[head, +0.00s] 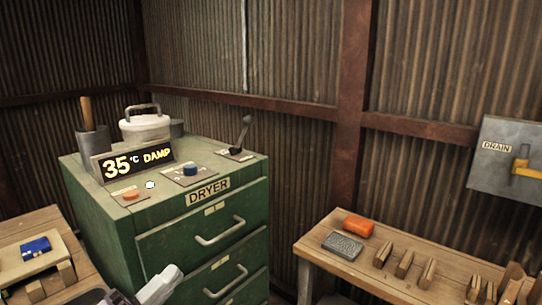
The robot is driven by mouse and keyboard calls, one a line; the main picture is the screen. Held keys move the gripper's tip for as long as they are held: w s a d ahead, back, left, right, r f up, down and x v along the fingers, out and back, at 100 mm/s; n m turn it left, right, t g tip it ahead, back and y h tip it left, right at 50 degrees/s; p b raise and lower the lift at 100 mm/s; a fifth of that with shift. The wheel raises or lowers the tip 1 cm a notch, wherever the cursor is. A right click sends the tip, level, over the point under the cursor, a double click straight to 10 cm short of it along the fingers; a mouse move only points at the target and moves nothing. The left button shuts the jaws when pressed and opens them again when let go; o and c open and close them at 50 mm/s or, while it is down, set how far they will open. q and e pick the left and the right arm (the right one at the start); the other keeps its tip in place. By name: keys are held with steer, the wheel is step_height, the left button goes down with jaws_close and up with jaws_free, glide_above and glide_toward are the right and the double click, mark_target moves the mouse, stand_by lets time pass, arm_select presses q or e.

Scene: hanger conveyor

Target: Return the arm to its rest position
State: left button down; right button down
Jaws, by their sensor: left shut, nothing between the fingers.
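My left gripper (158,285) shows at the bottom edge, left of the middle, in front of the green dryer cabinet (125,217). Its fingers are shut with nothing held. Most of the left arm is cut off by the frame's lower edge. My right gripper is not in view.
The dryer top holds a display (135,161) reading 35 °C DAMP, an orange button (131,195), a blue knob (190,169), a lever (241,135) and a white lidded pot (145,128). A wooden bench (335,262) stands right, another table (35,225) left. A grey drain box (510,172) hangs on the wall.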

arm_select(q)
steer(key=s+a+f+n+g+y, duration=0.1)
steer(key=s+f+n+g+y, duration=0.1)
steer(key=s+f+n+y, duration=0.2)
steer(key=s+a+f+n+g+y, duration=0.1)
steer(key=s+f+n+y, duration=0.3)
steer(key=f, duration=1.2)
steer(key=s+a+f+n+g+y, duration=0.1)
steer(key=s+f+n+g+y, duration=0.2)
steer(key=s+f+n, duration=0.5)
step_height(320, 180, down, 2)
steer(key=n+y, duration=0.1)
steer(key=n, duration=0.5)
steer(key=shift+s+f+g, duration=0.25)
steer(key=shift+s+g, duration=0.1)
steer(key=shift+g, duration=0.05)
